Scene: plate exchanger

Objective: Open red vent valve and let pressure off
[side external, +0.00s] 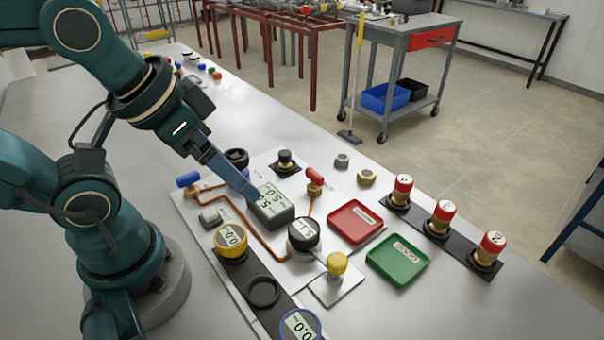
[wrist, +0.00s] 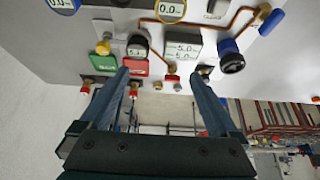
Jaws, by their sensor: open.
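The red vent valve (side external: 315,176) has a red handle on a brass body. It stands at the panel's far edge, at the end of a copper pipe. In the wrist view the red valve (wrist: 172,78) shows between my fingertips in the picture. My gripper (side external: 250,192) is open and empty, above the panel near the grey display box, left of the valve and apart from it. Its two fingers (wrist: 159,74) are spread wide in the wrist view. The display box (side external: 272,205) reads about 5.0 on two lines. The round black gauge (side external: 303,233) reads about 5.1.
A blue-handled valve (side external: 188,180), black knob (side external: 236,158) and yellow gauge (side external: 231,240) reading 0.0 share the panel. A red tray (side external: 355,222), green tray (side external: 397,260) and yellow knob (side external: 337,264) stand to the right. Several red-capped cylinders (side external: 441,216) line a black strip.

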